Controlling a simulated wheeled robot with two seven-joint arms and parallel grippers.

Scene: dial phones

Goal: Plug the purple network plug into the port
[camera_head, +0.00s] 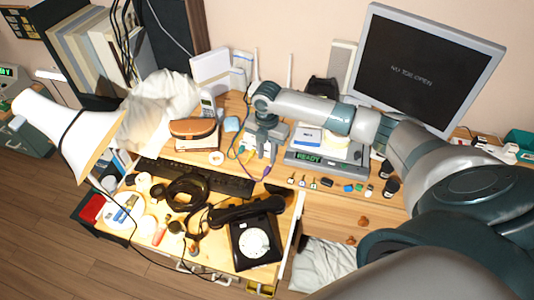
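My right gripper (261,154) reaches in from the right and points down over the desk. Its two fingers look apart, with nothing clear between them. A small purple plug (266,171) lies just below and slightly right of the fingertips. A thin cable runs from it to the left; whether the fingers touch the plug cannot be told. A grey device (326,160) with a green "READY" display stands to the right of the gripper. No port can be made out for certain. My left gripper does not show.
A black keyboard (205,177), a black dial phone (256,243) and headphones (187,190) crowd the left of the desk. Small coloured pieces (349,187) lie in a row at right. A monitor (425,66) and white router (211,71) stand behind.

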